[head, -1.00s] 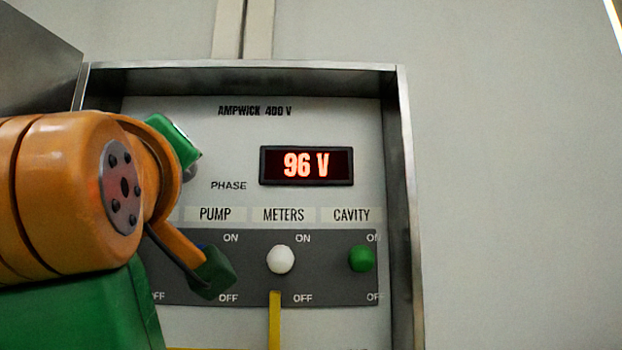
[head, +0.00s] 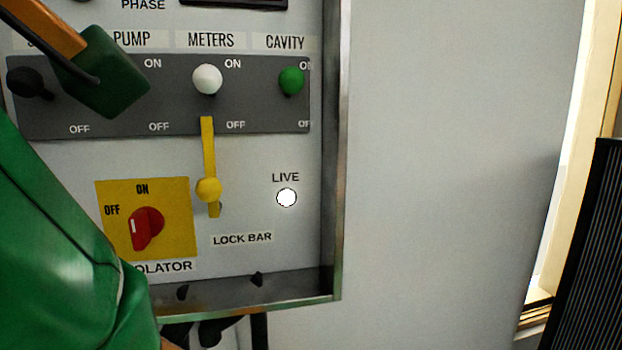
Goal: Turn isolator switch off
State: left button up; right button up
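The isolator switch (head: 146,229) is a red rotary knob on a yellow plate (head: 176,190) at the lower left of the panel. ON is printed above it and OFF to its upper left. Its white mark is on the left side, nearer OFF than ON. One green fingertip of my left gripper (head: 104,76) shows at the upper left, in front of the switch strip and above the isolator. The other fingertip is out of frame. The earlier frame shows the two fingertips apart with nothing between them. My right gripper is not in view.
A yellow lock bar (head: 208,150) stands upright below the white METERS switch (head: 207,79). The green CAVITY switch (head: 291,81) and a white LIVE lamp (head: 287,197) are to the right. A metal frame (head: 335,150) edges the panel. My green arm covers the lower left.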

aim_at(146, 223)
jog(key=k+l, duration=0.7)
jog(key=k, duration=0.1)
